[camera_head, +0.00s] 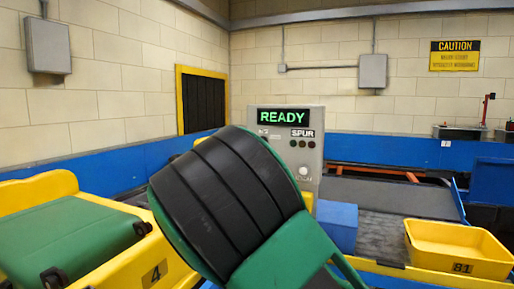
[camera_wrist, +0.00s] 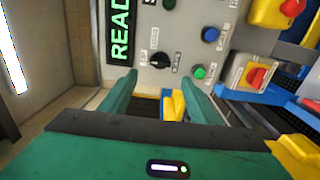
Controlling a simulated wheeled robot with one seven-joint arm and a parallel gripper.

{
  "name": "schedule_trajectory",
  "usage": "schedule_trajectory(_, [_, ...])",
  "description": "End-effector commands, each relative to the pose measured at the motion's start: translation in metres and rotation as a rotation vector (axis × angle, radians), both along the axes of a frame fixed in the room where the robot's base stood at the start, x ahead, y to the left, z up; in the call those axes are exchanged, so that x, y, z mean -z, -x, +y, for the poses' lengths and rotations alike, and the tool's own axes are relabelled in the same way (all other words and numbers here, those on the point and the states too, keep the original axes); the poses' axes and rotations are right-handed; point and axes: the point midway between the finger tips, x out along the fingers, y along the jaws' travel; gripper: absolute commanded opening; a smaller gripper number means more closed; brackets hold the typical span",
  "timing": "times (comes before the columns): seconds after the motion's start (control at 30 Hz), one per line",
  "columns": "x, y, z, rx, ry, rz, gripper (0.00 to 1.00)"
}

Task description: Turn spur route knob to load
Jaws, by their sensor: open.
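The grey control panel (camera_head: 314,165) stands ahead in the head view, with a green READY display and a SPUR label. A black rotary knob (camera_wrist: 160,60) shows on the panel (camera_wrist: 190,30) in the wrist view, which sees the panel turned sideways. Small labels around this knob are too small to read. My gripper (camera_wrist: 160,79) is open and empty, its two green fingers pointing at the panel on either side of the knob in the picture. I cannot tell any contact. In the head view my arm covers the panel's lower left, and the fingertips are hidden.
A blue button (camera_wrist: 210,35) and a green button (camera_wrist: 200,72) sit near the knob. A red mushroom button (camera_wrist: 257,76) is on a box beside them. A yellow tray (camera_head: 455,249) marked 81 is at right, and a yellow cart (camera_head: 150,262) with a green case stands at left.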

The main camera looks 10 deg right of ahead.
Motion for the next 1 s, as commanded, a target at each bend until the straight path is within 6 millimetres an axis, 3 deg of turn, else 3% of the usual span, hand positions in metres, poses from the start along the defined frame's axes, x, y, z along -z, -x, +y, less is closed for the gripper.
schedule_trajectory(0.5, [0.001,-0.067,-0.052,0.005,-0.002,0.001,0.56])
schedule_trajectory(1.0, [0.001,-0.079,-0.061,0.003,-0.004,0.002,0.56])
